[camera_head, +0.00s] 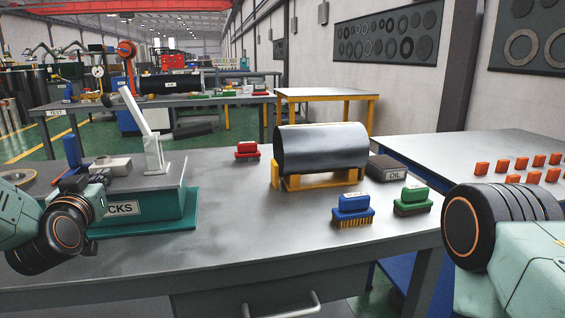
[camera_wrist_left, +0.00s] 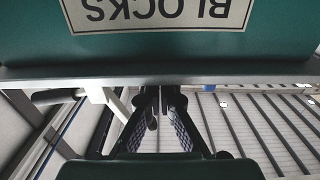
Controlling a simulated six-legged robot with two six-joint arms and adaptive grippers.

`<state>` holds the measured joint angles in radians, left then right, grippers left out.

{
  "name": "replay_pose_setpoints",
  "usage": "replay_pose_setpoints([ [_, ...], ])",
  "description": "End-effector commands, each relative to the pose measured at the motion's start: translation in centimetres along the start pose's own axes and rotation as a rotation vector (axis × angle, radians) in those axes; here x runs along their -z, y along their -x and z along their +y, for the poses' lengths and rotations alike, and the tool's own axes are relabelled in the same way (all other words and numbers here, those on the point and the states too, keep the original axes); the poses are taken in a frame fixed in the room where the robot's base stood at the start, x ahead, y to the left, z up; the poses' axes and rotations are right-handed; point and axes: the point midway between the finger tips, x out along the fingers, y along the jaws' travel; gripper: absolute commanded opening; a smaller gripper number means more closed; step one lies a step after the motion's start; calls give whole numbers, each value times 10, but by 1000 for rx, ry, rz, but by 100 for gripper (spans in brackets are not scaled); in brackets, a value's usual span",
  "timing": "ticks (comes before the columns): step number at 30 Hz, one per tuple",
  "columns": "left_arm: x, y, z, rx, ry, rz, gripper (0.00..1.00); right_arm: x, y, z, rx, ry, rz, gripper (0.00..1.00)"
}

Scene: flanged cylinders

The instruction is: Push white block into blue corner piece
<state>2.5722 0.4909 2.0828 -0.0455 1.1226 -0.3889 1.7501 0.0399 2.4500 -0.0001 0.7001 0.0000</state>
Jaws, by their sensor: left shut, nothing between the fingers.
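A pale, flat white block (camera_head: 108,166) lies on top of the grey-topped green stand (camera_head: 150,212) labelled with BLOCKS lettering, at the left of the workbench. A small upright blue piece (camera_head: 72,151) stands at its left; I cannot make out a corner shape. My left gripper (camera_head: 74,181) is at the stand's left side, close to the blue piece and the white block, partly hidden by my wrist. In the left wrist view, the gripper's fingers (camera_wrist_left: 160,98) are shut and empty, below the upside-down BLOCKS label (camera_wrist_left: 160,12). Neither the block nor the blue piece shows clearly there.
A white angled bracket (camera_head: 152,140) rises at the stand's right. A dark cylinder (camera_head: 322,148) rests on a yellow cradle. Blue (camera_head: 354,205) and green (camera_head: 412,197) brushes and a red one (camera_head: 247,150) sit on the bench. The bench middle is clear.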

Motion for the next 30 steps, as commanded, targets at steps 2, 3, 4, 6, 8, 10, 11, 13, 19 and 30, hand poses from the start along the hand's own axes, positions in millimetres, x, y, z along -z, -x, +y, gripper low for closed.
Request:
replay_pose_setpoints([
  [2, 0, -1, 0, 0, 0, 0, 0, 0, 0, 0, 0, 0, 0, 40],
  [3, 0, -2, 0, 0, -1, 0, 0, 0, 1, 0, 0, 0, 0, 40],
  [4, 0, -2, 0, 0, -1, 0, 0, 0, 1, 0, 0, 0, 0, 40],
  [6, 0, -4, 0, 0, -1, 0, 0, 0, 2, 0, 0, 0, 0, 40],
  [8, 1, -5, 0, 0, 0, 0, 0, 0, 2, 0, 0, 0, 0, 40],
  [10, 1, -6, 0, 0, 0, 0, 0, 0, 2, 0, 0, 0, 0, 40],
  [11, 0, -6, 0, 0, 0, 0, 0, 0, 2, 0, 0, 0, 0, 40],
  [13, 0, -6, 0, 0, 0, 0, 0, 0, 2, 0, 0, 0, 0, 40],
  [19, 0, -6, 0, 0, 0, 0, 0, 0, 2, 0, 0, 0, 0, 40],
  [30, 0, -10, 0, 0, 0, 0, 0, 0, 3, 0, 0, 0, 0, 40],
])
